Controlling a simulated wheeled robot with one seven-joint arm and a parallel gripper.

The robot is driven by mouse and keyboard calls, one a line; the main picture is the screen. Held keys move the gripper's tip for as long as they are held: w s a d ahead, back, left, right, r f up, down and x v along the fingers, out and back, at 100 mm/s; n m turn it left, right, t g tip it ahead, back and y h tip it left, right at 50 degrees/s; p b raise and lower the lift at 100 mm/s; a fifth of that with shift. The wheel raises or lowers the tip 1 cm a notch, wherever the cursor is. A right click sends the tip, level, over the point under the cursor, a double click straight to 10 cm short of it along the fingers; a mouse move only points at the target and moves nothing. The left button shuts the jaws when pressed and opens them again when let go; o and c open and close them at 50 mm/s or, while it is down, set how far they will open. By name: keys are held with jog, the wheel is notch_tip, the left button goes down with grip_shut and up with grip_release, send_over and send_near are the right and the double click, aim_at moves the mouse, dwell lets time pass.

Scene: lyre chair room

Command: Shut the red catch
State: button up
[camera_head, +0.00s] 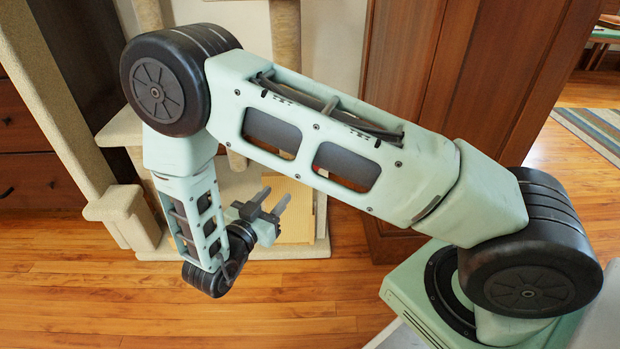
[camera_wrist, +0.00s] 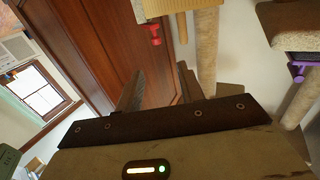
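The red catch (camera_wrist: 153,32) shows in the wrist view as a small red knob-like piece. It is at the left side of a light wooden post or box, above and a little left of my fingers. I cannot tell its exact position from this angle. In the head view I cannot make it out clearly. My gripper (camera_head: 278,192) is in front of the carpeted cat tree with its two fingers apart and nothing between them. In the wrist view my gripper (camera_wrist: 160,68) also shows both fingers spread and empty, apart from the red catch.
A purple catch (camera_wrist: 298,70) sits under a carpeted platform (camera_wrist: 295,25) at the right of the wrist view. The beige cat tree (camera_head: 125,205) stands behind my gripper. A tall wooden cabinet (camera_head: 410,70) is to its right. The wooden floor (camera_head: 90,285) in front is clear.

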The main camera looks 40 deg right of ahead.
jog(key=shift+s+r+b+x, duration=0.15)
jog(key=shift+b+x, duration=1.7)
jog(key=shift+x, duration=2.35)
jog(key=shift+s+r+b+x, duration=0.15)
jog(key=shift+b+x, duration=1.65)
jog(key=shift+x, duration=2.45)
jog(key=shift+d+f, duration=0.1)
jog(key=shift+d, duration=0.05)
grip_shut()
